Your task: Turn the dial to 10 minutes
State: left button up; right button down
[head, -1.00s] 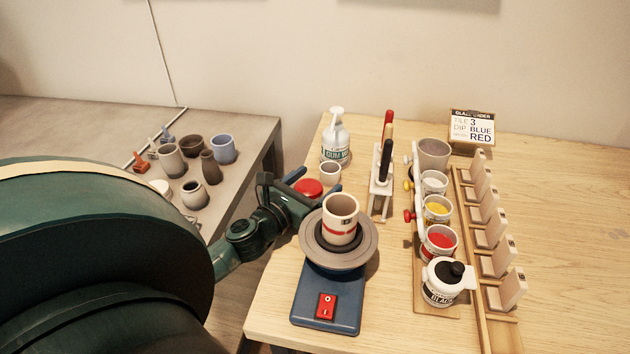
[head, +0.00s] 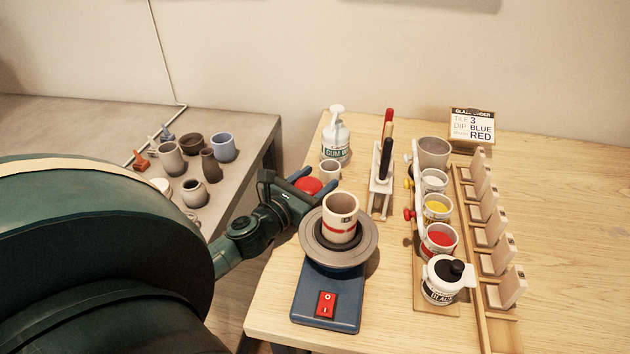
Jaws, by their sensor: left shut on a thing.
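A round red thing (head: 308,186), which looks like the dial, sits on the wooden table behind the pottery wheel. My left gripper (head: 309,187) reaches in from the left, with one blue-tipped finger on the far side and the other on the near side of the red thing. It is shut on it. The marks on the dial cannot be read, and its lower part is hidden by the gripper and the wheel. My right gripper is not in view.
The pottery wheel (head: 365,243) carries a cream cup (head: 341,212) with a red band, close to my gripper. A pump bottle (head: 335,140) and small cup (head: 330,168) stand just behind. Glaze pots and a tile rack (head: 470,215) stand to the right.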

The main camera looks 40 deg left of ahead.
pick_arm(q)
jog(key=shift+h, duration=0.3)
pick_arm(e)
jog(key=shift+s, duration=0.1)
